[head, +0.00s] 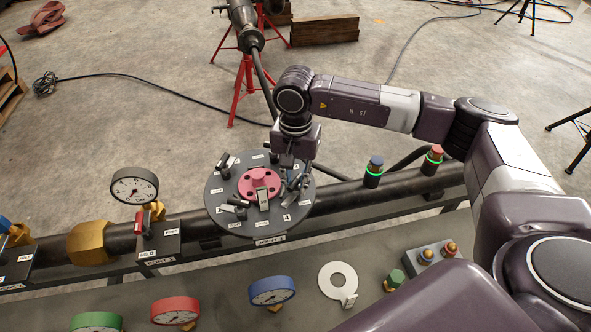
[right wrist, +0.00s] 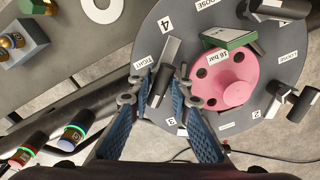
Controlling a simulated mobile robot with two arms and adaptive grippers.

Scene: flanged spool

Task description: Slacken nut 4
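The round grey flange (head: 222,188) has a pink hub (head: 259,180) in its middle and several dark nuts with bar handles around it. The number 4 label (head: 287,217) is at its lower right; it also shows in the right wrist view (right wrist: 167,23), near the top. My right gripper (head: 291,166) is over the right part of the flange. In the right wrist view, its blue fingers (right wrist: 158,101) are apart, one on each side of a dark handle (right wrist: 164,72) between labels 4 and 3. I cannot tell whether they touch it. My left gripper is not in view.
A pipe (head: 345,194) runs left and right of the flange, with a blue button (head: 374,170) and a red button (head: 434,157) on it. Gauges, such as a blue one (head: 272,291), and a white ring (head: 327,286) are on the grey bench in front.

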